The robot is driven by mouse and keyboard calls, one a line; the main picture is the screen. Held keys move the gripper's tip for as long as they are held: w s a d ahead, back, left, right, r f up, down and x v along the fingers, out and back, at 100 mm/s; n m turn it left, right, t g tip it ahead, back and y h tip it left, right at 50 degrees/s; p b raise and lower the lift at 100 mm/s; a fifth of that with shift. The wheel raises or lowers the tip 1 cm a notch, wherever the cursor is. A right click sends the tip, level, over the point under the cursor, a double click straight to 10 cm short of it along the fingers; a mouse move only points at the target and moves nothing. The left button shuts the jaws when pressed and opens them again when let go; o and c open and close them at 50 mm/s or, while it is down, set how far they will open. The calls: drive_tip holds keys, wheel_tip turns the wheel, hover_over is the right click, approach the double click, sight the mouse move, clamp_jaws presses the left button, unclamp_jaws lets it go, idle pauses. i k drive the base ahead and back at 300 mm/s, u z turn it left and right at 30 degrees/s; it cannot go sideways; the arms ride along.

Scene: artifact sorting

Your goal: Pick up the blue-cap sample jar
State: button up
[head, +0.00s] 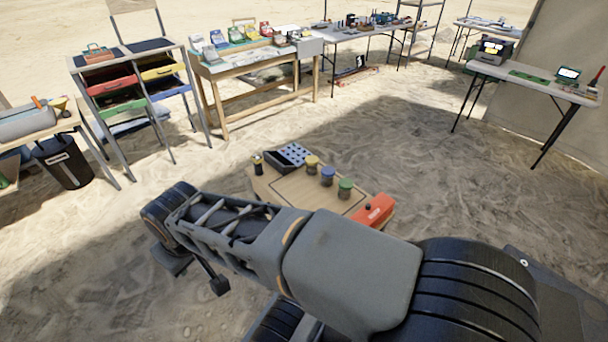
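The blue-cap sample jar (328,178) stands upright on a low wooden table (292,194) in the middle of the head view. It is between a yellow-cap jar (312,165) and a green-cap jar (345,190), in a slanting row with small gaps. My arm crosses the foreground, with its wrist at the left. The gripper end hangs below the wrist, left of and apart from the jar. Its fingers cannot be made out, so its opening is unclear. My arm hides the table's near part.
A dark tray with pale round spots (290,156), a small black-topped container (257,164) and a red-orange box (374,211) are also on the low table. Workbenches (262,68) and a drawer rack (128,84) stand behind. Sandy ground (440,185) is open to the right.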

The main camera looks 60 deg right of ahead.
sight(326, 182)
drive_tip(key=z, duration=0.4)
drive_tip(key=i, duration=1.1)
drive_tip(key=z, duration=0.75)
